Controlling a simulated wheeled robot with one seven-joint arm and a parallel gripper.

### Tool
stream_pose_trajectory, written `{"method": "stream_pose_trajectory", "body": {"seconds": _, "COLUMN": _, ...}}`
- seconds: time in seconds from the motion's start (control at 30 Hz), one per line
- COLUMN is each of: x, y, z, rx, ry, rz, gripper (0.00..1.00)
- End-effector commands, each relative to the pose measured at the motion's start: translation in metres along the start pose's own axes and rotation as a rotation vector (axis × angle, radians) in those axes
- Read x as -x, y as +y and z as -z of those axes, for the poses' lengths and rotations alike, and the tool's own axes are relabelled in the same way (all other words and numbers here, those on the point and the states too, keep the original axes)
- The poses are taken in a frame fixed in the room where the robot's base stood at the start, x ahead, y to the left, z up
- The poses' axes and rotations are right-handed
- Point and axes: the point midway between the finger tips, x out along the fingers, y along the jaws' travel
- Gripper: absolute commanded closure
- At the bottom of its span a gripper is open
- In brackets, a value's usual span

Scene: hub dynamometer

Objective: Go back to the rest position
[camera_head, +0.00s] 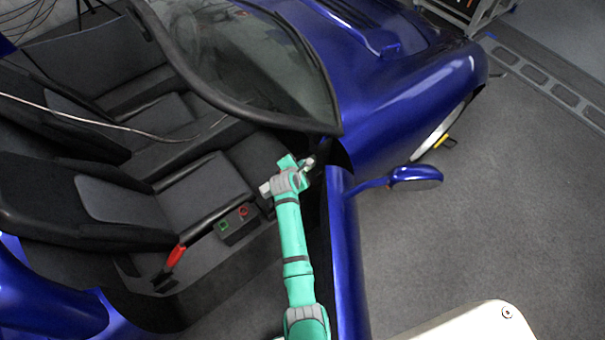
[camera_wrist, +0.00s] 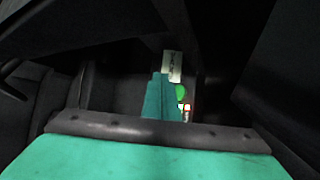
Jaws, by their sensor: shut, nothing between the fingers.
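My green arm reaches up through the open door area of a blue car (camera_head: 405,100). My gripper (camera_head: 308,163) is at the arm's far end, inside the car near the dashboard and the base of the windscreen. In the wrist view my green gripper fingers (camera_wrist: 158,80) are closed together and hold nothing. Just beyond or beside them is a pale label plate (camera_wrist: 173,66), with a green round light (camera_wrist: 181,93) and a small red light (camera_wrist: 187,107). I cannot tell whether the fingers touch any of these.
The blue door (camera_head: 348,265) with its mirror (camera_head: 415,178) stands close right of my arm. Left are dark seats (camera_head: 205,190), a small green-and-red button box (camera_head: 237,223) and a red lever (camera_head: 176,255). The windscreen frame (camera_head: 235,112) is above. Grey floor (camera_head: 500,230) is clear at right.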

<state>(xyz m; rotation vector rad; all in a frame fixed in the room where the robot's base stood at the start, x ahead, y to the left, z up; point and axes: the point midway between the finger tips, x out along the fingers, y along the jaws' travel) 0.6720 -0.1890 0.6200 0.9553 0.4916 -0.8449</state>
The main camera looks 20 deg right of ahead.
Motion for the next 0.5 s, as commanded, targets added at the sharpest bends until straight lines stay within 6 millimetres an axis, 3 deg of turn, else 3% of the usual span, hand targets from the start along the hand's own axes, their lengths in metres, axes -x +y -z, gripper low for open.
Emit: {"method": "stream_pose_trajectory", "body": {"seconds": 0.5, "x": 0.0021, "y": -0.0029, "z": 0.0053, "rx": -0.015, "ry": 0.005, "rz": -0.006, "gripper": 1.0}}
